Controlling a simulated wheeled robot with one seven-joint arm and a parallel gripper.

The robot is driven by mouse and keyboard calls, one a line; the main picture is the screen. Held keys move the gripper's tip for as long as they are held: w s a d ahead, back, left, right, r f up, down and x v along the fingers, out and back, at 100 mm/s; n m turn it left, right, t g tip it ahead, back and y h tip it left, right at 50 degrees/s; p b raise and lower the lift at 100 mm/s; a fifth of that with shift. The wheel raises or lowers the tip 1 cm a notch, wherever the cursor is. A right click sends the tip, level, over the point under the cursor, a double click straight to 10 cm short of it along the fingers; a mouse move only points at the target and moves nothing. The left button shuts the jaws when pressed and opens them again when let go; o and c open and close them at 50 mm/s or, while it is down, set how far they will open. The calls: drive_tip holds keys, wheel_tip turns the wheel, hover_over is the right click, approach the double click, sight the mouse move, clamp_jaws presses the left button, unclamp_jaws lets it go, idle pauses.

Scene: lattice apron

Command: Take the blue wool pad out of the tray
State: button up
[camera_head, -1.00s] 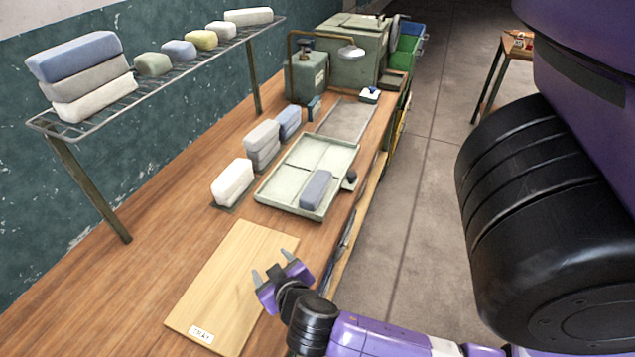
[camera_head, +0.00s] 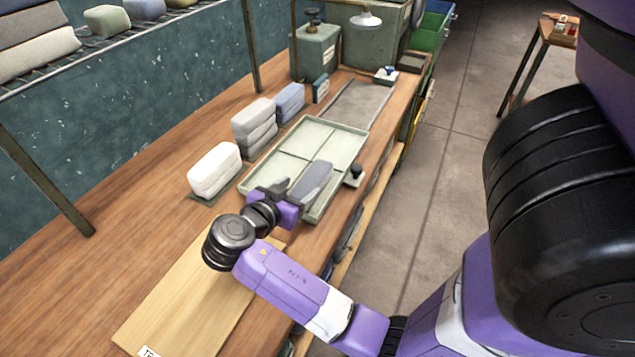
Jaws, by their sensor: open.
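The blue wool pad (camera_head: 318,174) lies in the near right compartment of the pale green tray (camera_head: 345,127). It looks grey-blue, and its near end is partly hidden by my gripper. My gripper (camera_head: 292,186) is open, at the near edge of the tray, just short of the pad. The fingers point toward the pad. I cannot tell whether they touch it or how high they are above the tray. The other tray compartments look empty.
White pads (camera_head: 215,170), grey pads (camera_head: 254,124) and blue pads (camera_head: 290,101) stand in stacks left of the tray. A small dark knob (camera_head: 356,171) sits at its right. A wooden board (camera_head: 185,305) lies in front. A wire shelf (camera_head: 165,22) runs above.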

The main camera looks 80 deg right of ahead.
sight(312, 182)
drive_tip(key=x, duration=0.2)
drive_tip(key=shift+s+d+f+p, duration=0.1)
drive_tip(key=shift+s+d+p, duration=0.05)
drive_tip(key=shift+d+p, duration=0.15)
drive_tip(key=shift+f+p+x, duration=0.2)
drive_tip(key=shift+p+x, duration=0.15)
drive_tip(key=shift+x, duration=0.95)
drive_tip(key=shift+f+p+x, duration=0.2)
drive_tip(key=shift+p+x, duration=0.15)
drive_tip(key=shift+x, duration=0.9)
drive_tip(key=shift+a, duration=0.2)
drive_tip(key=c, duration=1.1)
drive_tip(key=shift+r, duration=0.1)
